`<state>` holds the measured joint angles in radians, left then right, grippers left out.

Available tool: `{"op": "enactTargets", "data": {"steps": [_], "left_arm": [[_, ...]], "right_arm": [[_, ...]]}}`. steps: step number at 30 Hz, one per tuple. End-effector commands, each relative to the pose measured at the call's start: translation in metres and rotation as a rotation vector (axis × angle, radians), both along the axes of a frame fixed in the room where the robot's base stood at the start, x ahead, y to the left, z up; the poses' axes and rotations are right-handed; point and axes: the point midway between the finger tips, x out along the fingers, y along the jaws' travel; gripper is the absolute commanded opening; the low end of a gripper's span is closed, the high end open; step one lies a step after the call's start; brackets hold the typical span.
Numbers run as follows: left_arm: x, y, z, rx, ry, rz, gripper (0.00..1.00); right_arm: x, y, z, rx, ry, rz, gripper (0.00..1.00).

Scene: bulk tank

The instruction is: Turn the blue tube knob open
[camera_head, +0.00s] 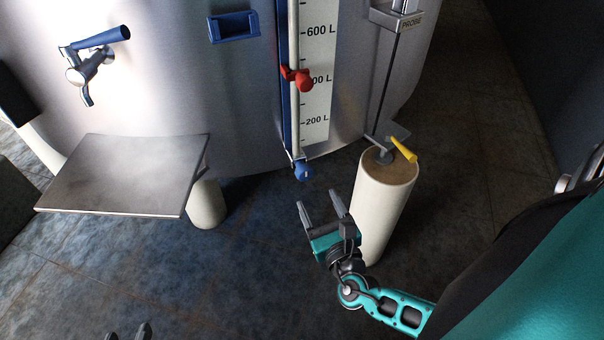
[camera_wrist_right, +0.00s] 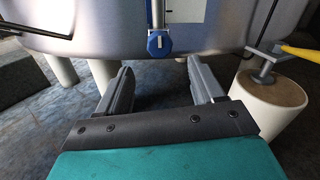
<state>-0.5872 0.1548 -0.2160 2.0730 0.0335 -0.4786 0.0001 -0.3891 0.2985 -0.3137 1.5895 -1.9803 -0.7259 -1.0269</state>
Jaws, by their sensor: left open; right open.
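The blue tube knob (camera_head: 303,172) sits at the bottom of the sight tube (camera_head: 293,120) on the steel tank's front. In the right wrist view the knob (camera_wrist_right: 159,43) shows a white mark and lies beyond the fingertips, between them. My right gripper (camera_head: 319,198) is open and empty, a little below and in front of the knob, not touching it. Its fingers also show apart in the right wrist view (camera_wrist_right: 160,78). My left gripper (camera_head: 128,330) shows only its fingertips at the bottom edge, apart and empty.
A cream post (camera_head: 381,205) with a yellow-handled valve (camera_head: 403,149) stands close to the right of my right gripper. A red clamp (camera_head: 298,78) is on the tube above the knob. A metal shelf (camera_head: 125,175) and a blue-handled tap (camera_head: 95,50) are at left.

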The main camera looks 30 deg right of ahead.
Motion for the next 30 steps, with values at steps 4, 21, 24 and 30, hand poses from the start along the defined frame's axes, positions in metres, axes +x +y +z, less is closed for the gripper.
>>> {"op": "enactTargets", "data": {"steps": [4,21,24,30], "left_arm": [[-0.002,-0.002,-0.004,-0.007,0.005,0.004,0.51],[-0.003,-0.001,-0.011,-0.007,0.011,0.006,0.51],[-0.003,-0.001,-0.011,-0.003,0.01,0.004,0.51],[-0.004,0.001,-0.012,0.001,0.011,0.001,0.51]], "right_arm": [[0.033,-0.009,0.0,0.001,-0.003,-0.003,0.67],[0.096,-0.025,0.0,0.003,0.001,0.0,0.67],[0.096,-0.025,0.0,0.003,0.001,0.0,0.67],[0.096,-0.025,0.0,0.003,0.001,0.0,0.58]]}}
